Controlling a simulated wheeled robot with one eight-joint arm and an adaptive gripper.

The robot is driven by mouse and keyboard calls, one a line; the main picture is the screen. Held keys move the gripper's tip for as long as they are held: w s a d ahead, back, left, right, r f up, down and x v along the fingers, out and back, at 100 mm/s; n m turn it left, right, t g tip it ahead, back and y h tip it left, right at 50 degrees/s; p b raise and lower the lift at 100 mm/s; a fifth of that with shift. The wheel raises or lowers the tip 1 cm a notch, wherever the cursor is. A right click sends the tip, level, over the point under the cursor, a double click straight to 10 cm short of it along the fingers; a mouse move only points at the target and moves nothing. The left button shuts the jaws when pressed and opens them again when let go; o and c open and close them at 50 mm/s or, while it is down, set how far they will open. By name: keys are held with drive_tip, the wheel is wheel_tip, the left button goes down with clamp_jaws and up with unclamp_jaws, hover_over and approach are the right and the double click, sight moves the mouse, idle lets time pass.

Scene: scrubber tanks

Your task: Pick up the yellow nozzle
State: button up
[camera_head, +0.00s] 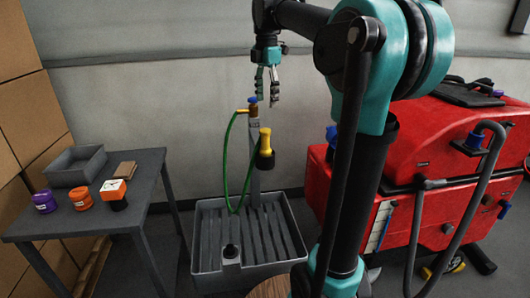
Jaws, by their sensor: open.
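The yellow nozzle (265,140) is upright beside the grey post, in a dark cup-like holder (265,160). A green hose (227,165) loops down near it on the left. My gripper (266,103) points down above and close to the nozzle, with its fingers apart and nothing between them. The fingertips appear higher than the nozzle's top; the exact depth between them is hard to tell. A blue-topped tap (252,99) on the post is just left of my fingers.
A ribbed grey floor basin (205,245) lies below. A dark table (150,185) at left bears a grey tray (72,172), purple tub (44,201), orange tub (81,198) and an orange-white box (112,190). A red scrubber machine (440,150) fills the right.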

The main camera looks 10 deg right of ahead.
sight(265, 130)
wheel_tip(265, 130, down, 8)
drive_tip(key=shift+f, duration=0.1)
drive_tip(key=shift+w+a+f, duration=0.1)
drive_tip(key=shift+f, duration=1.25)
drive_tip(key=shift+a+f, duration=0.1)
drive_tip(key=shift+f, duration=1.25)
drive_tip(key=c, duration=1.3)
